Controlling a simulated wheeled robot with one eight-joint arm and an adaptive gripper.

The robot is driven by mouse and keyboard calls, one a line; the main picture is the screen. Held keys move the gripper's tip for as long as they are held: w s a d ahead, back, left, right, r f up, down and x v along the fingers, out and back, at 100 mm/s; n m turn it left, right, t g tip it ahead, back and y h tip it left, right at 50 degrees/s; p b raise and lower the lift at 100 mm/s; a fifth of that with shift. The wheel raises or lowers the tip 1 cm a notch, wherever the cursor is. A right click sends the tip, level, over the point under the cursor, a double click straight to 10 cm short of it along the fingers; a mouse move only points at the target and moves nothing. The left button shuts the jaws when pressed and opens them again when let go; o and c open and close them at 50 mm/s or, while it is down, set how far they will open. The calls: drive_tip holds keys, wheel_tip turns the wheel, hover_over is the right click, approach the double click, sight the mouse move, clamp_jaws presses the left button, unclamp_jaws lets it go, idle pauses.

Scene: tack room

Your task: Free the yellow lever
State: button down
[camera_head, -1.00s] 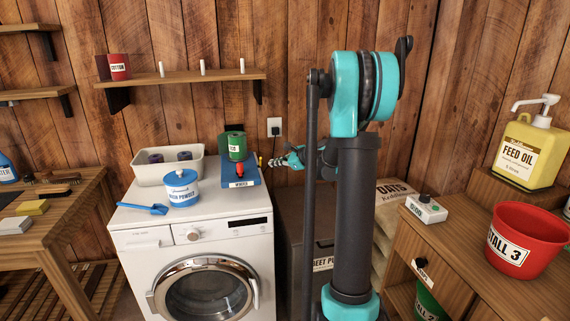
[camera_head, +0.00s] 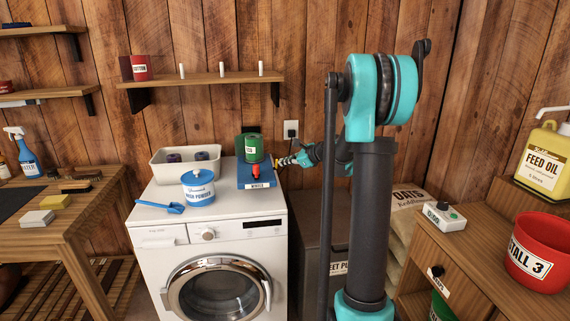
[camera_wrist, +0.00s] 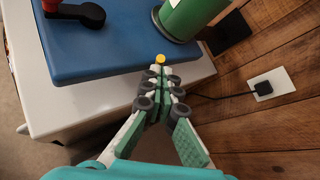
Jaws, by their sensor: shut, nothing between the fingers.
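The yellow lever shows as a small yellow knob (camera_wrist: 160,59) at the right edge of the blue box (camera_wrist: 120,50) in the wrist view. A green tin (camera_wrist: 190,17) stands on the box close beside the knob; it also shows in the head view (camera_head: 253,147). A red lever with a dark round base (camera_wrist: 75,13) is on the same box. My gripper (camera_wrist: 158,74) is shut and empty, its tips just short of the knob; I cannot tell if they touch. In the head view my gripper (camera_head: 284,161) is right of the box, and the lever's shaft is hidden.
The box sits on a white washing machine (camera_head: 165,233) with a blue-and-white powder tub (camera_head: 198,190), a blue scoop (camera_head: 172,208) and a white bin (camera_head: 160,170). A wooden wall with a socket (camera_wrist: 272,84) and plug is close to the right of my gripper.

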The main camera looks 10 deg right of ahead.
drive_tip(key=shift+w+r+g, duration=0.25)
drive_tip(key=shift+g, duration=0.25)
drive_tip(key=w+m+g, duration=0.1)
drive_tip(key=w+g, duration=0.1)
drive_tip(key=g, duration=0.1)
drive_tip(key=w+r+m+g, duration=0.1)
drive_tip(key=w+m+g, duration=0.1)
drive_tip(key=g, duration=0.1)
drive_tip(key=shift+w+r+g+h, duration=0.2)
drive_tip(key=shift+g+h, duration=0.1)
drive_tip(key=shift+h, duration=0.1)
drive_tip(key=shift+r, duration=0.25)
drive_tip(key=shift+r, duration=0.55)
